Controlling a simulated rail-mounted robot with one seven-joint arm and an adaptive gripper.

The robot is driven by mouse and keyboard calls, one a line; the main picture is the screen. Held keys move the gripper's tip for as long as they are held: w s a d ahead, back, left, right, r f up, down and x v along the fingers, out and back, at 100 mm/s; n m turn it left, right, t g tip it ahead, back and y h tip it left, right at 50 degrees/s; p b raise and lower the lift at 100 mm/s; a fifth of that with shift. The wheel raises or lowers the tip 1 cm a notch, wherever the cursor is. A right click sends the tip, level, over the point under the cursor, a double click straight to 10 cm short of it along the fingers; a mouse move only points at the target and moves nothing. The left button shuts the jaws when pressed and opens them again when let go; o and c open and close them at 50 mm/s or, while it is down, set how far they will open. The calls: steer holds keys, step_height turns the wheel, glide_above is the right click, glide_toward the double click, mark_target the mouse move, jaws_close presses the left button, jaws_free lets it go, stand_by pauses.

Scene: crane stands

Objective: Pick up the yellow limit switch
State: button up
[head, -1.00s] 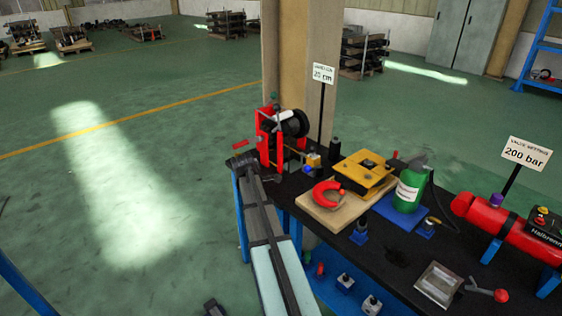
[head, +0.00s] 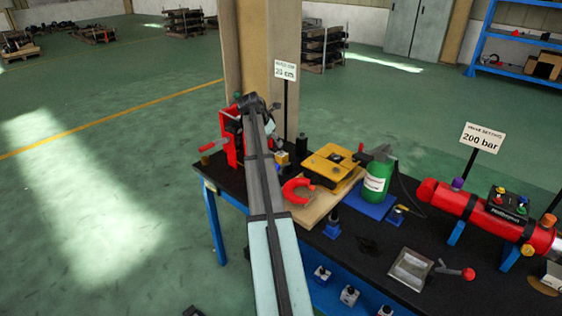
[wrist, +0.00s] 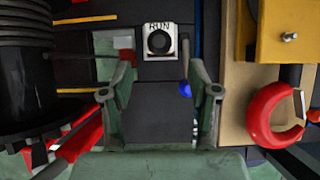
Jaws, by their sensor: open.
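A small yellow block (head: 282,159), which looks like the limit switch, sits on the black bench just right of the red winch (head: 232,137). My arm partly covers this area in the head view. My gripper (wrist: 158,75) is open in the wrist view, its two grey-green fingers spread around a dark block. A plate marked RUN (wrist: 160,42) lies just beyond the fingertips. A thin lever with a blue end (wrist: 185,88) stands beside the right finger. I cannot make out the switch's yellow body clearly in the wrist view, and I see nothing gripped.
A red horseshoe magnet (head: 297,190) lies on a wooden board near a yellow plate (head: 332,163). It also shows close at right in the wrist view (wrist: 270,118).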

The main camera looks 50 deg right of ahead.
mark_target(281, 153)
steer(key=p+x, duration=0.2)
steer(key=x, duration=0.8)
steer(key=shift+f, duration=0.45)
jaws_close()
